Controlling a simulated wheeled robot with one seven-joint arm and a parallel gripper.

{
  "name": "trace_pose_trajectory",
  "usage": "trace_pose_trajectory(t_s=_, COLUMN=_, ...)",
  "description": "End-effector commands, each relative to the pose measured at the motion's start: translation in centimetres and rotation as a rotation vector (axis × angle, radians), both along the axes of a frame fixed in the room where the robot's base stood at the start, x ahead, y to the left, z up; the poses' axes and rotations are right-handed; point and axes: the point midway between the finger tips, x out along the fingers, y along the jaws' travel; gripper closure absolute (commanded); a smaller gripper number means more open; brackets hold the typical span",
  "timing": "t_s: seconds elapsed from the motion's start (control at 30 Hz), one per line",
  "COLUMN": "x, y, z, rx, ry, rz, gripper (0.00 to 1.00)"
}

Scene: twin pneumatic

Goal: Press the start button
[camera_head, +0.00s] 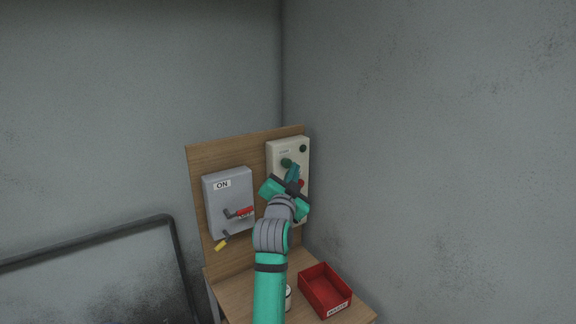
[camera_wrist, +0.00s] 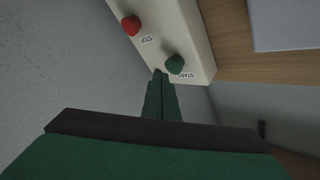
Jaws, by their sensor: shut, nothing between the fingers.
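The green start button (camera_head: 286,162) is on a cream control box (camera_head: 273,150) fixed to a wooden board. In the wrist view the start button (camera_wrist: 174,64) sits beside a START label, and the red stop button (camera_wrist: 130,26) is on the same box at upper left. My gripper (camera_head: 292,169) is in front of the box. In the wrist view my gripper (camera_wrist: 160,73) is shut and empty, with its fingertips just left of and slightly below the start button. Whether the tips touch the box I cannot tell. The gripper partly covers the box's lower half in the head view.
A red tray (camera_head: 345,304) and a white can (camera_head: 288,298) stand on the wooden table below. A grey wall stands close on the right.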

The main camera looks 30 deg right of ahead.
Motion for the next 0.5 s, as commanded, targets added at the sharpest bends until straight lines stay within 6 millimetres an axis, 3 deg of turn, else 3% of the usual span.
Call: trace_pose_trajectory(t_s=0.5, x=-0.16, y=-0.36, z=0.00, rx=-0.001, ry=0.000, rz=-0.004, gripper=1.00)
